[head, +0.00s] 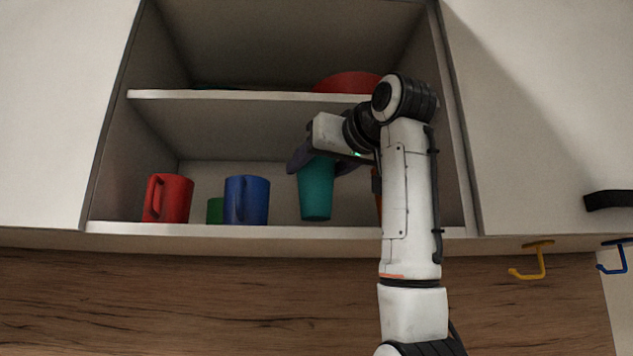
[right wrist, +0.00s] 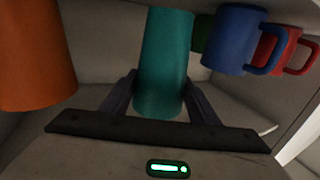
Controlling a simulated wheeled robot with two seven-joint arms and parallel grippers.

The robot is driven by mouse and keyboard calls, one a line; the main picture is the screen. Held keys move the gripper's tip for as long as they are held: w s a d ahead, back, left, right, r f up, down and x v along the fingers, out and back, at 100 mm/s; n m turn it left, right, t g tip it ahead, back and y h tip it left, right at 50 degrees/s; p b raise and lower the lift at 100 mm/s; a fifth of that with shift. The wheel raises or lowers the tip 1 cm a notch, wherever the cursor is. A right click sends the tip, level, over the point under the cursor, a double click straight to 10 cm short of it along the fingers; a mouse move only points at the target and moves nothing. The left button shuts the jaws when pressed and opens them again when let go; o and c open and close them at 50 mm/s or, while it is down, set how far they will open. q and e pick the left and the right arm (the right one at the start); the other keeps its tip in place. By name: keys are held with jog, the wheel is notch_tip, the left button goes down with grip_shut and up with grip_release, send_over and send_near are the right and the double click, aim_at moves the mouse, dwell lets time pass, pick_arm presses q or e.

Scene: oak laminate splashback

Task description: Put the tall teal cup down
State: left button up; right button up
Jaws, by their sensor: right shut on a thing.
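The tall teal cup (head: 316,190) is upright inside the open wall cabinet, at its lower shelf (head: 300,228). Its base is close to the shelf board; I cannot tell whether it touches. My right gripper (head: 318,163) reaches in from the right and is shut on the upper part of the cup. In the right wrist view the teal cup (right wrist: 165,65) stands between the two dark fingers (right wrist: 160,100). My left gripper is not in view.
Left of the teal cup stand a blue mug (head: 246,200), a green cup (head: 215,210) and a red mug (head: 168,198). An orange cup (right wrist: 35,60) stands on the other side, mostly hidden by my arm in the head view. A red bowl (head: 346,83) sits on the upper shelf (head: 220,96).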

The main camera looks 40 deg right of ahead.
jog(key=shift+f, duration=0.75)
jog(key=shift+w+d+f, duration=0.2)
jog(key=shift+f, duration=0.35)
jog(key=shift+s, duration=0.1)
jog(key=shift+f, duration=0.15)
jog(key=o, duration=1.1)
jog(key=shift+c, duration=0.2)
